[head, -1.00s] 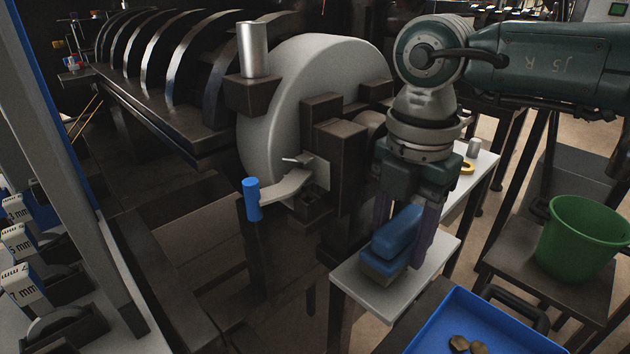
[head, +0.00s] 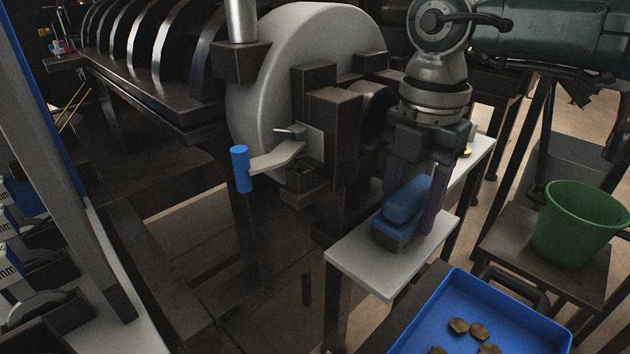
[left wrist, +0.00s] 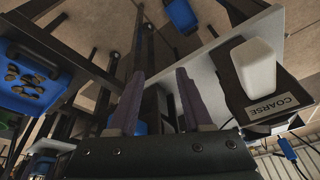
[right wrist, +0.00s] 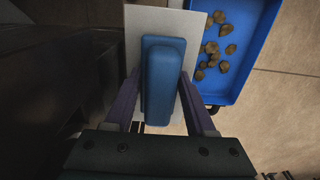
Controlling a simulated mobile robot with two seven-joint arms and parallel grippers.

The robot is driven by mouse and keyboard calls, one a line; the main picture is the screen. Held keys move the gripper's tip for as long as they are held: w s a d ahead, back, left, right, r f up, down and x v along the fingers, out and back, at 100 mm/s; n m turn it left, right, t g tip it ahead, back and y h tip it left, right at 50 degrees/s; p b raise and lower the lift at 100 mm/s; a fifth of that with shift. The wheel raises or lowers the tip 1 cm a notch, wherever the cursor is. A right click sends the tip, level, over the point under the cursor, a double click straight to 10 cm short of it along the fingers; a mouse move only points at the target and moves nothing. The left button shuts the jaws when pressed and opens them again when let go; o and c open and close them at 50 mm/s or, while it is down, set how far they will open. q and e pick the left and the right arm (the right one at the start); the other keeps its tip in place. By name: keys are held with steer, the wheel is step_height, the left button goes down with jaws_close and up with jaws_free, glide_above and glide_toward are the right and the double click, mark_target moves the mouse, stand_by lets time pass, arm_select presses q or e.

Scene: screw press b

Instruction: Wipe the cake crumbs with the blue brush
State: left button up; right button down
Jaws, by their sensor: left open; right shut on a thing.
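The blue brush (head: 407,200) is between the fingers of my right gripper (head: 412,208), which is shut on it. It is over the pale grey shelf plate (head: 362,262), bristle side down; I cannot tell if the bristles touch the plate. The right wrist view shows the brush (right wrist: 161,80) lengthwise over the plate (right wrist: 140,22), with a finger on each side. No crumbs stand out on the visible plate. Brown lumps, perhaps cake (head: 459,325), lie in the blue tray (head: 520,318). My left gripper (left wrist: 160,82) is open and empty in the left wrist view, outside the head view.
The press's grey drum (head: 270,95) and a crank with a blue handle (head: 240,168) stand left of the plate. A green bucket (head: 577,228) stands on a dark stand at the right. A block marked COARSE (left wrist: 265,95) shows in the left wrist view.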

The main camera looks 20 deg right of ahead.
steer(key=shift+d+f, duration=0.2)
steer(key=shift+d, duration=0.2)
steer(key=shift+s+r+p, duration=0.1)
steer(key=shift+r+p, duration=0.75)
steer(key=shift+p, duration=0.05)
steer(key=shift+a, duration=0.15)
